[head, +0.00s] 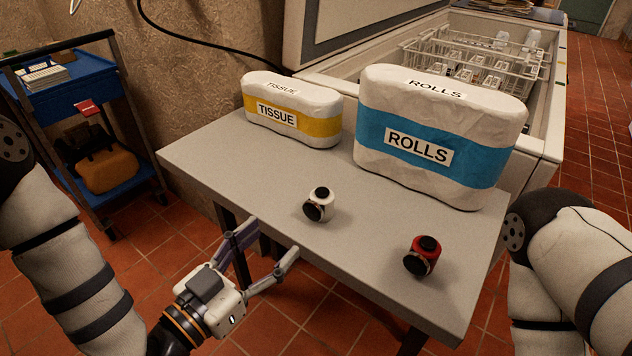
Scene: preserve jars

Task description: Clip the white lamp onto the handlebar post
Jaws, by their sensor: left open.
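The white lamp (326,207) stands on the grey table near its front edge; it has a black knob on top and a dark round face turned to the lower left. My left gripper (271,240) is open and empty, its fingers spread toward the table's front edge, below and left of the white lamp and apart from it. A similar red lamp (432,262) with black parts stands on the table to the right. I see no handlebar post in this view. My right arm shows at the right edge, but its gripper is out of view.
A TISSUE pack (291,119) and a larger ROLLS pack (440,130) stand along the back of the table (268,182). Behind is an open white appliance with a wire rack (475,62). A blue cart (75,88) stands at left. The tabletop around the white lamp is clear.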

